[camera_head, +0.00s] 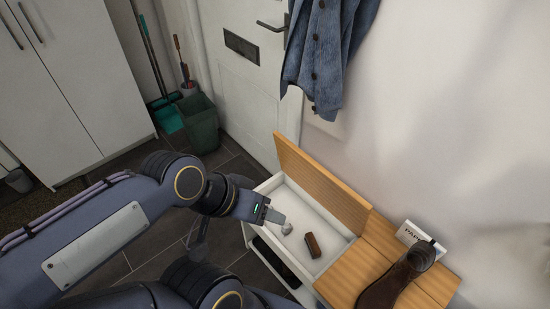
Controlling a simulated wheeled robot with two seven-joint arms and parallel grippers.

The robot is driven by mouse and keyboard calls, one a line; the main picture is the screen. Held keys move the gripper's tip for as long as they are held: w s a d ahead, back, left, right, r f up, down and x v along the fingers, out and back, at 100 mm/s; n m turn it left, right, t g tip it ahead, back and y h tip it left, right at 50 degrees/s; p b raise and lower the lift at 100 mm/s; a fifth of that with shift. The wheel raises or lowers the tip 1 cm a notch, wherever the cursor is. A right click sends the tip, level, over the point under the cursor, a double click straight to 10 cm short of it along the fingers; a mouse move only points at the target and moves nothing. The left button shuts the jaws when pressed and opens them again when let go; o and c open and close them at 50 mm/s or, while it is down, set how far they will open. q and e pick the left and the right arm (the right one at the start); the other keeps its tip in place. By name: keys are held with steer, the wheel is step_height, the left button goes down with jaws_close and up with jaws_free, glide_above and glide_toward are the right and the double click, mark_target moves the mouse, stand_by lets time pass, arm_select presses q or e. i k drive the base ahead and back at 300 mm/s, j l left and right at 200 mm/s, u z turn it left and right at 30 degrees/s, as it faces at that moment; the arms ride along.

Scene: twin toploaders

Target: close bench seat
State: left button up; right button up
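The bench (338,292) is a white box with a wooden top, standing against the wall. Its hinged wooden seat lid (322,184) is raised and leans back toward the wall. The open white compartment (307,215) holds a brown block-like item (313,245) and a small pale item (287,229). My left gripper (276,217) is over the compartment's left front edge, below the raised lid and apart from it. Its fingers are small in view and I cannot tell whether they are open. My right gripper is not visible.
A brown boot (402,277) and a small white sign (419,238) are on the fixed wooden top at the right. A denim jacket (328,50) hangs above the bench. A green bin (200,122) stands by the white door (243,82). White cabinets (75,70) are at the left.

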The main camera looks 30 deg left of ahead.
mark_target(349, 209)
steer(key=u, duration=0.8)
steer(key=i+j, duration=0.15)
steer(key=j, duration=0.15)
steer(key=i+j, duration=0.2)
steer(key=j, duration=0.15)
steer(key=i+j+z, duration=0.1)
steer(key=j, duration=0.2)
steer(key=i, duration=0.05)
